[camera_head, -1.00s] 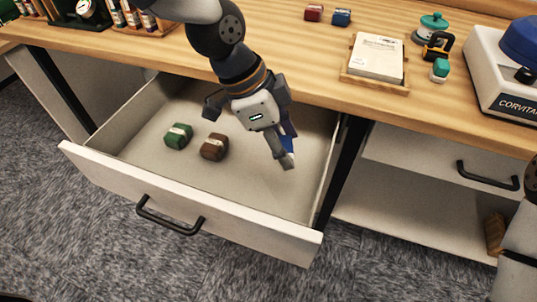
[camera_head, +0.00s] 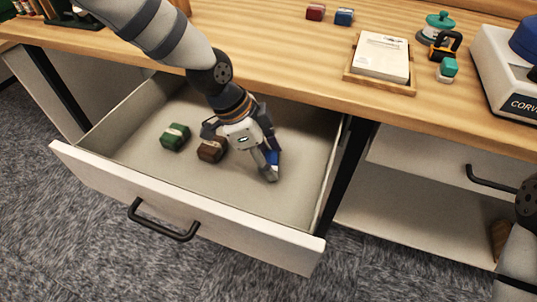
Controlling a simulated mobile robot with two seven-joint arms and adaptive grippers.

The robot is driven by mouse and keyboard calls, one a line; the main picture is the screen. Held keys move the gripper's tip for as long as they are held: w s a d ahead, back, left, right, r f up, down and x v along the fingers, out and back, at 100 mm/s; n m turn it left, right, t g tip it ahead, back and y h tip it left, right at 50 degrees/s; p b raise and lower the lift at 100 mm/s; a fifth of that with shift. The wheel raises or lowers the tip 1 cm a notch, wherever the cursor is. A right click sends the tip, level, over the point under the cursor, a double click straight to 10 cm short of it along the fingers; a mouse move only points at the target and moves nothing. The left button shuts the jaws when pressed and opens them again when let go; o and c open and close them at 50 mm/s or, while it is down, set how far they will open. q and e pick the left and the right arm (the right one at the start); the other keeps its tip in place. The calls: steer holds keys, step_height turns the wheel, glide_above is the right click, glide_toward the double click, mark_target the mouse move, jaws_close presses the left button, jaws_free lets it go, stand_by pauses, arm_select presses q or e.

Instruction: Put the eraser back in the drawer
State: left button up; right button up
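The blue eraser (camera_head: 274,157) is partly hidden behind a finger of my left gripper (camera_head: 264,168). The gripper is inside the open drawer (camera_head: 185,212) and appears shut on the eraser, low over the drawer's floor in its right half. Whether the eraser touches the floor is hard to tell. A green block (camera_head: 175,137) lies in the drawer to the left. A brown block (camera_head: 212,149) lies beside the gripper, partly covered by it. My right gripper is out of view; only part of my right arm shows at the right edge.
On the desk are red (camera_head: 316,12) and blue (camera_head: 344,16) blocks, a notepad (camera_head: 382,56) in a wooden tray, a teal-topped item (camera_head: 439,22), and a scale (camera_head: 505,75). The drawer's front and right walls bound the gripper. The drawer's front right floor is bare.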

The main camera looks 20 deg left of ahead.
arm_select(q)
steer(key=shift+o, duration=0.8)
steer(key=p+v, duration=0.2)
steer(key=v, duration=1)
steer(key=shift+r, duration=0.2)
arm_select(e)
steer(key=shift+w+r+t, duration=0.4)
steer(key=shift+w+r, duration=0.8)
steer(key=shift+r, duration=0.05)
